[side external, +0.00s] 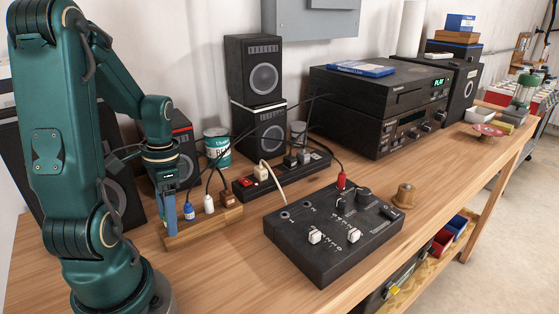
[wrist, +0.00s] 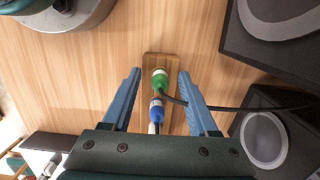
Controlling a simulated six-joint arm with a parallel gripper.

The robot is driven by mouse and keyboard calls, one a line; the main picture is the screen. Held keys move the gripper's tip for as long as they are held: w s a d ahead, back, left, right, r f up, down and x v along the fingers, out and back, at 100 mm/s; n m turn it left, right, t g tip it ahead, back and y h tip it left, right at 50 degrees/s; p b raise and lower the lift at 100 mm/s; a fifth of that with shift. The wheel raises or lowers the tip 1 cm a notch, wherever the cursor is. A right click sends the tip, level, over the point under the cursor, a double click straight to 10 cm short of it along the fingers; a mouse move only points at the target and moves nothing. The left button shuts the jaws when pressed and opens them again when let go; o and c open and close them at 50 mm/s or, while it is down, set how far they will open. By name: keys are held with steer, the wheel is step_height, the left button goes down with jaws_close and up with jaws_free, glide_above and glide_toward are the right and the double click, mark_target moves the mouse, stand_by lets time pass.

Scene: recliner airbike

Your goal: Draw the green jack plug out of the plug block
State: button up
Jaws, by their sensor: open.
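The wooden plug block (side external: 203,230) lies on the bench and also shows in the wrist view (wrist: 160,60). The green jack plug (wrist: 160,80) stands at one end of the block, with a dark cable. My gripper (wrist: 159,75) is open and points down over that end, one blue finger on each side of the green plug, with gaps on both sides. In the side view my gripper (side external: 170,222) hides the green plug. A blue plug (side external: 189,210), a white plug (side external: 209,204) and a brown plug (side external: 228,198) stand along the same block.
A power strip (side external: 285,175) and a black control box (side external: 333,235) with a red plug (side external: 341,180) lie to the right. Speakers (side external: 255,70) and a paint can (side external: 217,147) stand behind.

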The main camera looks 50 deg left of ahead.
steer(key=shift+c, duration=0.3)
jaws_close()
steer(key=shift+r, duration=0.75)
stand_by(0.4)
steer(key=shift+r, duration=1.1)
